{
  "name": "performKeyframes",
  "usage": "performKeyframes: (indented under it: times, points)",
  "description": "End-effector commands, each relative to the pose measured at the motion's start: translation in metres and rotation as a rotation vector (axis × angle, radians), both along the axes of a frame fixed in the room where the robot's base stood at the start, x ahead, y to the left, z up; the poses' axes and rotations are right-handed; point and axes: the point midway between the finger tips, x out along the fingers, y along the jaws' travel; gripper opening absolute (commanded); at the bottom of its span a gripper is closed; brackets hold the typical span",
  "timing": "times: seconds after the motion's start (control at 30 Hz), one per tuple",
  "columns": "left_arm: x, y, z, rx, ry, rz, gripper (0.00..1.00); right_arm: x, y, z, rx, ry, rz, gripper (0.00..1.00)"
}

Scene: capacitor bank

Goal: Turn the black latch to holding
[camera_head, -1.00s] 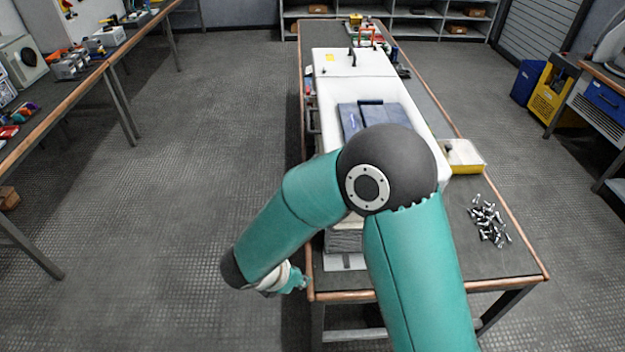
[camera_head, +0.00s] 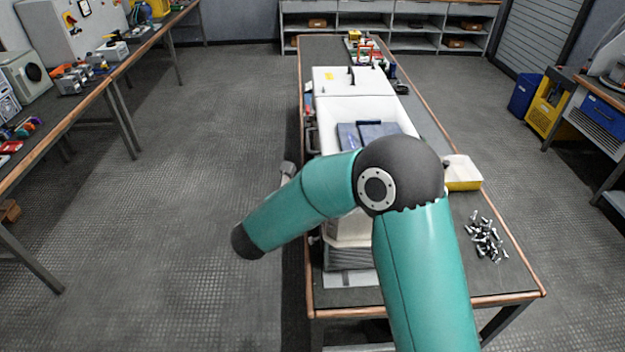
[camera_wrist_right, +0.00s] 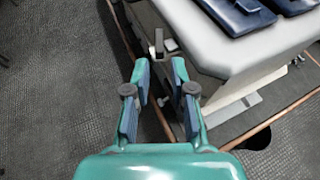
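The white cabinet (camera_head: 412,119) lies along the workbench. It also shows in the right wrist view (camera_wrist_right: 205,45). A small grey upright tab (camera_wrist_right: 158,42) and a pale block (camera_wrist_right: 170,45) sit at the cabinet's near side in the right wrist view. I cannot tell whether either belongs to the black latch. No clearly black latch shows there. My right gripper (camera_wrist_right: 160,66) is open and empty, its fingertips just short of the tab. In the head view my right arm hides most of that gripper and part of the cabinet. My left gripper is not in view.
Dark blue pads (camera_head: 372,131) lie on the cabinet. A black handle (camera_head: 351,76) stands on its far lid. The floor left of the bench is clear.

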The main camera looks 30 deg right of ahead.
Motion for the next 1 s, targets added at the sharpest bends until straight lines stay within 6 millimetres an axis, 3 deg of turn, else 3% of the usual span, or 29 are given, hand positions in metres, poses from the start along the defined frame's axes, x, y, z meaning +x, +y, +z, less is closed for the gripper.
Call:
performKeyframes:
  times: [0.1, 0.3, 0.73, 0.77, 0.9, 1.0]
  points:
    - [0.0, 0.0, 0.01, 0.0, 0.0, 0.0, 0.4, 0.012, -0.019, -0.008, 0.0, 0.003, -0.004, 0.24]
    - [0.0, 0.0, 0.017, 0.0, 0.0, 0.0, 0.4, 0.027, -0.04, -0.019, 0.002, 0.001, -0.003, 0.24]
    - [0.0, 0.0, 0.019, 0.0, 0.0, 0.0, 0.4, 0.032, -0.047, -0.024, 0.001, 0.0, 0.0, 0.24]
    - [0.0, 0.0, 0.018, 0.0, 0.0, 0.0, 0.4, 0.032, -0.047, -0.024, 0.001, 0.0, -0.001, 0.22]
    - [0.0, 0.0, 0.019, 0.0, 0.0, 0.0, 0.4, 0.032, -0.047, -0.024, 0.001, 0.0, -0.001, 0.0]
    - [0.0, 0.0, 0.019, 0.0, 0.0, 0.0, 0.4, 0.032, -0.047, -0.024, 0.001, 0.0, -0.002, 0.0]
